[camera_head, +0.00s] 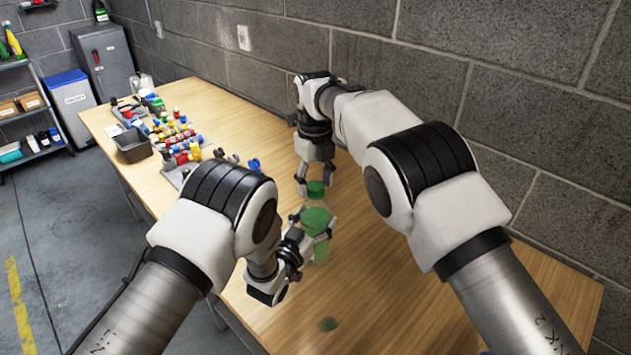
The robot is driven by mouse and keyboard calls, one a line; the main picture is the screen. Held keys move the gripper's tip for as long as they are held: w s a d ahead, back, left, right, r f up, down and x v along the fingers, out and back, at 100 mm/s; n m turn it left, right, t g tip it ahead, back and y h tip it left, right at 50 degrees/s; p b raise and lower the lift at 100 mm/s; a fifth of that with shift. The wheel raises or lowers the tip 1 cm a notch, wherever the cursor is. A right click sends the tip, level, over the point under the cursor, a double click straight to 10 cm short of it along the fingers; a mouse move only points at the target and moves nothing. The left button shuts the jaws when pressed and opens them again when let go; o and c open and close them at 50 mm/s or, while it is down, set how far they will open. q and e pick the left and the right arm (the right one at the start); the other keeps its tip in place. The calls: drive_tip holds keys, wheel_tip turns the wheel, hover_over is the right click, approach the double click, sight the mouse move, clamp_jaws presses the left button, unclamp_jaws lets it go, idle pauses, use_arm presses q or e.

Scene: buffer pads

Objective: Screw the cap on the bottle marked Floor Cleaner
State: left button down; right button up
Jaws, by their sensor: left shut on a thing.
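A green bottle (316,218) is in my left gripper (308,232), near the middle of the table. The gripper is shut on it, and the fingers cover part of its side. Its label cannot be read. A small round green cap (316,188) is just above the bottle in the picture, between the fingertips of my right gripper (315,184). The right gripper points down. I cannot tell whether its fingers touch the cap. The cap looks apart from the bottle.
A block wall (420,60) runs along the right side.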

drive_tip(key=shift+r, duration=2.25)
